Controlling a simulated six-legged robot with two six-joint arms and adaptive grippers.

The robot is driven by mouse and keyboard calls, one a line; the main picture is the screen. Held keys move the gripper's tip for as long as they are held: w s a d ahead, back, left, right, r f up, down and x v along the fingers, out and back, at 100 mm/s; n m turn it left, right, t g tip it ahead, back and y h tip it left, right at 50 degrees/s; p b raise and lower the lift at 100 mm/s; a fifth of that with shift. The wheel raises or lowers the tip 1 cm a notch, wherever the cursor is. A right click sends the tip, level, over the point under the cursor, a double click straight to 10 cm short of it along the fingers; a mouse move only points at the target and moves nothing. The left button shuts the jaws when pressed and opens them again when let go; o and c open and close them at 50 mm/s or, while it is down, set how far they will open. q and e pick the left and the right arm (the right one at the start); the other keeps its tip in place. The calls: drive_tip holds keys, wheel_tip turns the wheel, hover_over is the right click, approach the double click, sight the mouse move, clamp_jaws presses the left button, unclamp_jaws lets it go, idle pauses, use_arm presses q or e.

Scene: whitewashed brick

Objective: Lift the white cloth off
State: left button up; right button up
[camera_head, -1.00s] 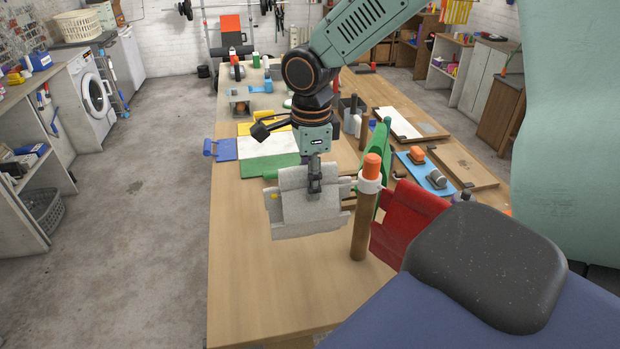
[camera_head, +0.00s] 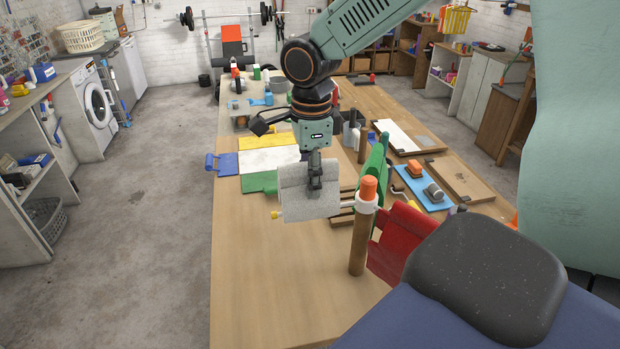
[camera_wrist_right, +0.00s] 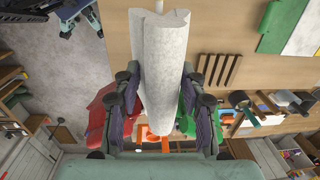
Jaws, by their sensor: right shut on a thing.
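The white cloth (camera_head: 309,203) hangs folded from my right gripper (camera_head: 315,187), which is shut on its upper part. It also fills the middle of the right wrist view (camera_wrist_right: 160,70), between the fingers. A rail with a yellow tip (camera_head: 275,214) shows at the cloth's lower left edge. The rail's white arm (camera_head: 349,205) shows on the right, joined to a brown post (camera_head: 359,242) with an orange cap (camera_head: 369,188). The cloth hides the rail between, so I cannot tell whether they touch. My left gripper is not in view.
A red cloth (camera_head: 397,240) and a green cloth (camera_head: 372,172) hang close by the post. Blue, yellow, white and green pieces lie flat behind the gripper. The wooden table (camera_head: 260,290) is clear at front left.

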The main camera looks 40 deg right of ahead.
drive_tip(key=shift+w+r, duration=0.15)
drive_tip(key=shift+r, duration=1.35)
drive_tip(key=shift+f, duration=0.15)
